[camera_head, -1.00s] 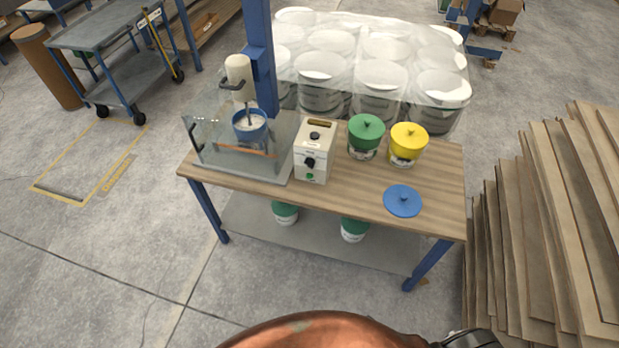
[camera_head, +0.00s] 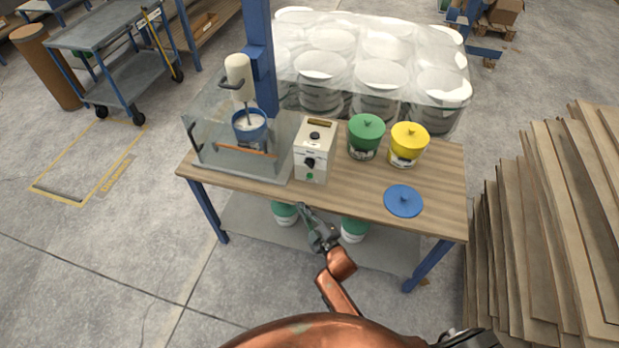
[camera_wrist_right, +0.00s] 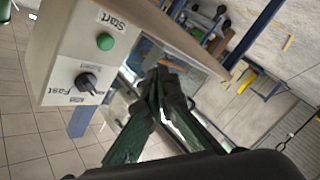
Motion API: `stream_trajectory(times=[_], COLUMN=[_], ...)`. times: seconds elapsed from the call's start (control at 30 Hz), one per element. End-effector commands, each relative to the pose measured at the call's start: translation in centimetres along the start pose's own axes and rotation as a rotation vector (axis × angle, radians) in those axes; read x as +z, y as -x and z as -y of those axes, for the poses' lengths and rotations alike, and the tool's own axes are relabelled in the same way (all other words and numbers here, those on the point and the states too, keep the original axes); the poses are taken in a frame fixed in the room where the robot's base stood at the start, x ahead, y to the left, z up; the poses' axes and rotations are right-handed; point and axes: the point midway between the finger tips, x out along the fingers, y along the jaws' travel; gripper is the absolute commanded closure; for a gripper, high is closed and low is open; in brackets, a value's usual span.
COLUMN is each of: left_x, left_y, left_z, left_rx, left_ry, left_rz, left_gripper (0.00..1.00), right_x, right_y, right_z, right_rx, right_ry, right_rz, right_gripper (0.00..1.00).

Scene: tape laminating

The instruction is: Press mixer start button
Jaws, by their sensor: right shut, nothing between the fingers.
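The control box (camera_head: 315,150) is a pale upright box on the wooden table, beside the mixer (camera_head: 240,85). The green start button (camera_head: 310,177) is low on its front face. In the right wrist view the green button (camera_wrist_right: 105,41) sits beside the word "Start", with a black speed knob (camera_wrist_right: 86,82) near it. My right gripper (camera_head: 303,209) is shut and empty, in front of the table edge and just below the button in the picture. In the right wrist view its fingertips (camera_wrist_right: 158,78) are together and apart from the button. My left gripper is not in view.
The blue pot (camera_head: 250,125) stands under the mixer behind a clear guard (camera_head: 210,150). The table front edge is close to my gripper.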

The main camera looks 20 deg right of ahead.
Motion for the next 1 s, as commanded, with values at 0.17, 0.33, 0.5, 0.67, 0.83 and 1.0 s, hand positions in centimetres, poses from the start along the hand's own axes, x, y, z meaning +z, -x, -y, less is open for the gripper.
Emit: stream_trajectory(times=[0.17,0.33,0.5,0.67,0.83,1.0], left_x=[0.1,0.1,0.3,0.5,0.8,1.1], left_y=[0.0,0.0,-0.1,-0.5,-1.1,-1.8], left_z=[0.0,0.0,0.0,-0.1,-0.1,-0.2], left_rx=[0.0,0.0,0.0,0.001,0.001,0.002], left_ry=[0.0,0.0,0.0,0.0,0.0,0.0], left_rz=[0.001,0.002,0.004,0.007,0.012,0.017], left_gripper=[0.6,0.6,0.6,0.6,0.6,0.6], right_x=[-1.3,-1.3,-1.2,-0.6,0.6,1.7], right_y=[-0.2,-0.2,-0.3,-1.1,-2.7,-4.3], right_z=[-1.1,-1.1,-1.2,-1.7,-2.8,-4.1], right_rx=[0.02,0.02,0.02,0.02,0.019,0.019], right_ry=[0.019,0.019,0.019,0.019,0.021,0.02], right_rz=[-0.022,-0.022,-0.022,-0.023,-0.021,-0.022], right_gripper=[1.0,1.0,1.0,1.0,1.0,1.0])
